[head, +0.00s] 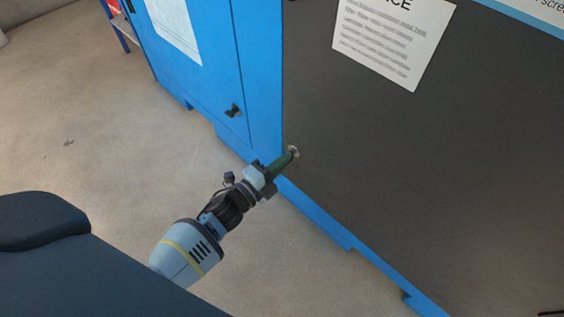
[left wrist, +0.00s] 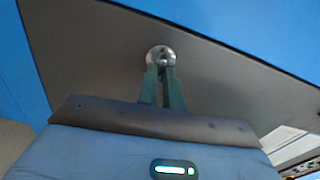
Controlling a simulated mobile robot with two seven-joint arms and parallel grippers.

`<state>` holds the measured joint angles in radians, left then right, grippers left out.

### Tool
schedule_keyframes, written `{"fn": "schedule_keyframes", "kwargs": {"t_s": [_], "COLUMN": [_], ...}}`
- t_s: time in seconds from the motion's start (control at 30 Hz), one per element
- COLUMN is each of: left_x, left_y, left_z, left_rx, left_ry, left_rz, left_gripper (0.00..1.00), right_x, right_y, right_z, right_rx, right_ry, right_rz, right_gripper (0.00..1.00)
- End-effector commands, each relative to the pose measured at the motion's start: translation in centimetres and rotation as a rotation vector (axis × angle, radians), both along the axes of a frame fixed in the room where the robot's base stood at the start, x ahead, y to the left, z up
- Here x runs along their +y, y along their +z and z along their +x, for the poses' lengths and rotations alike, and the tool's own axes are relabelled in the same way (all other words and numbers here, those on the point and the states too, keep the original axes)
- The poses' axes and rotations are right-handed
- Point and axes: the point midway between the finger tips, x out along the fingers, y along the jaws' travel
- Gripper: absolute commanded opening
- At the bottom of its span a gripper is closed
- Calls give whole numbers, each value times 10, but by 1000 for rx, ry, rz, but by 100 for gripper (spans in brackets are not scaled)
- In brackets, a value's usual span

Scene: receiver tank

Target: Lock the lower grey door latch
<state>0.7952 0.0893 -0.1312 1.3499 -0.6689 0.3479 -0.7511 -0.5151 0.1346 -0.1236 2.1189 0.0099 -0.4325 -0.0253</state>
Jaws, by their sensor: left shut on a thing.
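The lower grey door latch (head: 294,150) is a small round metal knob low on the dark grey door (head: 420,170), near its left edge. In the left wrist view the latch (left wrist: 161,56) is a shiny round knob with a dark slot, against the grey panel. My left gripper (head: 287,157) reaches it from below left. In the left wrist view the green fingers of my left gripper (left wrist: 160,78) are shut on the latch, with the top of the knob showing above the tips. Whether the latch is turned to locked is hard to tell. My right gripper is not in view.
A blue cabinet side (head: 200,75) with a black handle (head: 232,111) stands left of the grey door. A white notice (head: 390,40) is on the door. A blue frame rail (head: 320,222) runs below it. Bare floor (head: 90,130) lies to the left.

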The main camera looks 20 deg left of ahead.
Motion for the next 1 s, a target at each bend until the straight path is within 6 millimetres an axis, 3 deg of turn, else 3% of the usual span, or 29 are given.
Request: {"fn": "schedule_keyframes", "kwargs": {"t_s": [0.77, 0.8, 0.9, 1.0], "left_x": [0, 0, 0, 0], "left_y": [0, 0, -1, -1], "left_z": [0, 0, 0, 0], "left_rx": [-38, -38, -38, -38], "left_ry": [1, 1, 0, 0], "left_rz": [104, 104, 104, 103], "left_gripper": [0, 9, 22, 30], "right_x": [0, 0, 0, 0], "right_y": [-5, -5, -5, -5], "right_z": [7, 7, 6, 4], "right_rx": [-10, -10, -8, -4], "right_ry": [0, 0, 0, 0], "right_rz": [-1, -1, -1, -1], "right_gripper": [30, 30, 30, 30]}}
